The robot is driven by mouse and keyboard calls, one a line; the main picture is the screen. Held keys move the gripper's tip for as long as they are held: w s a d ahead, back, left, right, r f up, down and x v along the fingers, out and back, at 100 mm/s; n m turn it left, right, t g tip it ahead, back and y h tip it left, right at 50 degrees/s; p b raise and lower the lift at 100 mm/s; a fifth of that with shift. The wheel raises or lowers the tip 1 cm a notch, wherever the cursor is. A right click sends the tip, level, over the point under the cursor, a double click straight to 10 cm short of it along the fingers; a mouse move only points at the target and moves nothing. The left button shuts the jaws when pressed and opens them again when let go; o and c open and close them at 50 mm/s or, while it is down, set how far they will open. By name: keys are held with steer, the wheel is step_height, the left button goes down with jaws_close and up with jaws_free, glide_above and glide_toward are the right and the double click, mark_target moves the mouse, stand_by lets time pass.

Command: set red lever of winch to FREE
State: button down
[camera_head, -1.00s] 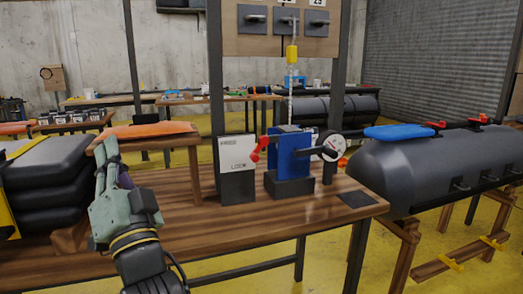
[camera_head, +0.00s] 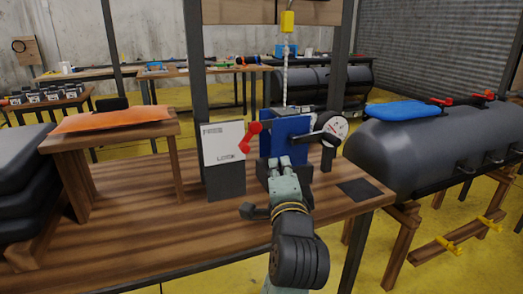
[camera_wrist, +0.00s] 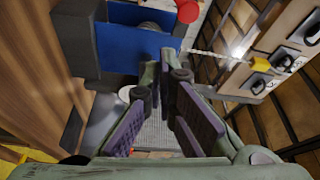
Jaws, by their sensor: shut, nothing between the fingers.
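The winch (camera_head: 291,130) is a blue block on a dark base on the wooden bench. Its red lever (camera_head: 249,137) is on the left side, beside a white plate (camera_head: 224,142) marked FREE above and LOCK below. I cannot tell which mark the lever is set to. In the wrist view the lever's red end (camera_wrist: 188,10) shows at the top, by the blue body (camera_wrist: 132,45). My gripper (camera_head: 280,163) is shut and empty, in front of the winch's lower part and below and right of the lever. Its fingertips (camera_wrist: 165,62) converge just short of the blue body in the wrist view.
A round dial with a crank (camera_head: 333,127) is on the winch's right. A rope (camera_head: 286,72) rises from the winch to a yellow piece (camera_head: 287,22). A small wooden stand with orange cloth (camera_head: 112,119) is at left. A grey inflatable tube (camera_head: 440,145) is at right.

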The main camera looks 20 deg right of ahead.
mark_target(249, 139)
steer(key=w+a+p, duration=0.1)
steer(key=w+p, duration=0.1)
steer(key=w, duration=0.7)
steer(key=shift+w+p, duration=0.25)
steer(key=shift+p, duration=0.1)
steer(key=shift+w+a, duration=0.15)
